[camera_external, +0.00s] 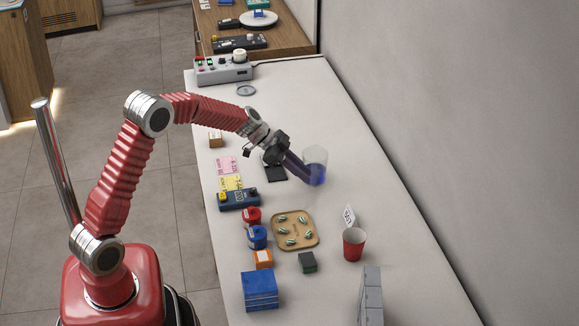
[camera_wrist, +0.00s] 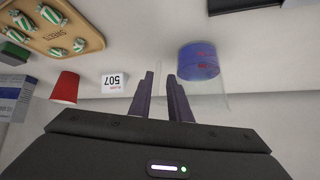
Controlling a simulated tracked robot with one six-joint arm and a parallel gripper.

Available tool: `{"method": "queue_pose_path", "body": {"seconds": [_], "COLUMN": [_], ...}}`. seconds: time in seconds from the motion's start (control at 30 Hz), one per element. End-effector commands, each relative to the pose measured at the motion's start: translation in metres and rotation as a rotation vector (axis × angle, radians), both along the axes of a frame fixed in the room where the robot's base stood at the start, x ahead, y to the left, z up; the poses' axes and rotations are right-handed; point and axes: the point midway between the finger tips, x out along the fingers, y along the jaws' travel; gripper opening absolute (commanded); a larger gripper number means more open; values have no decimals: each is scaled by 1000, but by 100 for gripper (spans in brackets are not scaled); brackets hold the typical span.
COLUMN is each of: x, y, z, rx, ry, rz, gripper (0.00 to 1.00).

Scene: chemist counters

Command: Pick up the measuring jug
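The measuring jug (camera_external: 316,162) is a clear vessel with blue liquid in its lower part, towards the right side of the counter. In the wrist view its blue part (camera_wrist: 198,62) lies to the right of the fingertips, and its clear wall runs down beside and partly behind the right finger. My gripper (camera_external: 306,178) reaches down to the jug's left side; whether it touches is unclear.
A red cup (camera_external: 354,244) and a white number card (camera_external: 349,216) stand nearer the front. A wooden tray (camera_external: 280,236) with striped sweets is left of them. A dark square pad (camera_external: 275,174) lies beside the arm.

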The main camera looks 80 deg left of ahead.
Motion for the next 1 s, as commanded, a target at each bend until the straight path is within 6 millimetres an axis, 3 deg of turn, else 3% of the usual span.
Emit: {"method": "queue_pose_path", "body": {"seconds": [0.3,0.7,1.0], "x": [1,31,34], "y": [-1,-17,-17], "z": [-2,-32,-35], "rx": [-1,-2,-1], "ry": [0,1,0], "rz": [-1,-1,1], "gripper": [17,17,17]}}
